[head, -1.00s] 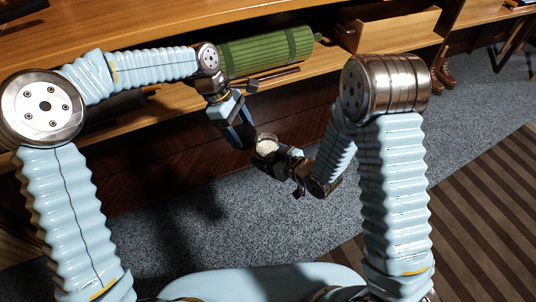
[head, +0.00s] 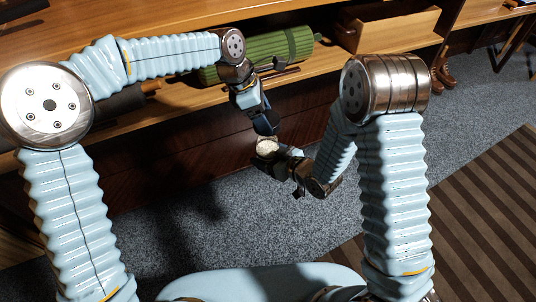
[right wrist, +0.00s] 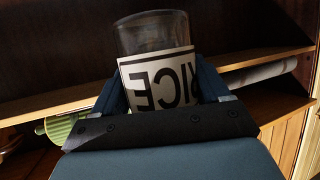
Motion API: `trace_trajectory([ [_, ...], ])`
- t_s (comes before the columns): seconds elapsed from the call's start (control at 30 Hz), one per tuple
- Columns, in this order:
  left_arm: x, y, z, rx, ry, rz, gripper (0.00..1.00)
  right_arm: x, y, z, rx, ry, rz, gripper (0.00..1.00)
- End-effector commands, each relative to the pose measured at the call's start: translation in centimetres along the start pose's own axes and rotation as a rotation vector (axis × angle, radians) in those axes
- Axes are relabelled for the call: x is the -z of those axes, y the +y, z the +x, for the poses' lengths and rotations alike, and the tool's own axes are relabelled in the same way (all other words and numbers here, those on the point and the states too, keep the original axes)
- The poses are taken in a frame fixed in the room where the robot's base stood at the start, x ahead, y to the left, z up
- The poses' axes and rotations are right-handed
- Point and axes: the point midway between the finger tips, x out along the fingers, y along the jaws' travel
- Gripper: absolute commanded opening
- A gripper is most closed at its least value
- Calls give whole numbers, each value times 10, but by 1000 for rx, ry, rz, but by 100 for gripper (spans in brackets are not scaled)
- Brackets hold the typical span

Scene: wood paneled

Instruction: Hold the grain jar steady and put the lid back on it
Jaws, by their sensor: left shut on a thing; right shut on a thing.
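The grain jar (head: 266,147) is a small clear glass jar with pale grain showing at its open top in the head view. My right gripper (head: 284,160) is shut around it. In the right wrist view, the jar (right wrist: 152,33) stands between the fingers, with a white label reading RICE that appears upside down. My left gripper (head: 265,127) is just above and behind the jar in the head view, apart from the grain. It is shut on what seems to be the lid, which is dark and mostly hidden by the fingers.
A wooden shelf (head: 190,103) runs behind my arms. On it lie a green rolled mat (head: 275,48) and a wooden box (head: 395,27). Grey carpet (head: 245,215) is clear below the jar, with a striped rug (head: 490,205) at right.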

Motion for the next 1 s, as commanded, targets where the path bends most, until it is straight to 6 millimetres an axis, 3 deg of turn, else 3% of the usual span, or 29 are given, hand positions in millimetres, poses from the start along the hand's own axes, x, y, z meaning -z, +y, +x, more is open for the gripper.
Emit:
trace_trajectory([
  [0.33, 11, 0, 27, 1, 0, 1, 44, 1, 0, 0, 0, 2, 0, 13],
  [1.0, 10, 0, 28, 0, -3, 1, 44, 1, 0, 0, 0, 2, 0, 13],
])
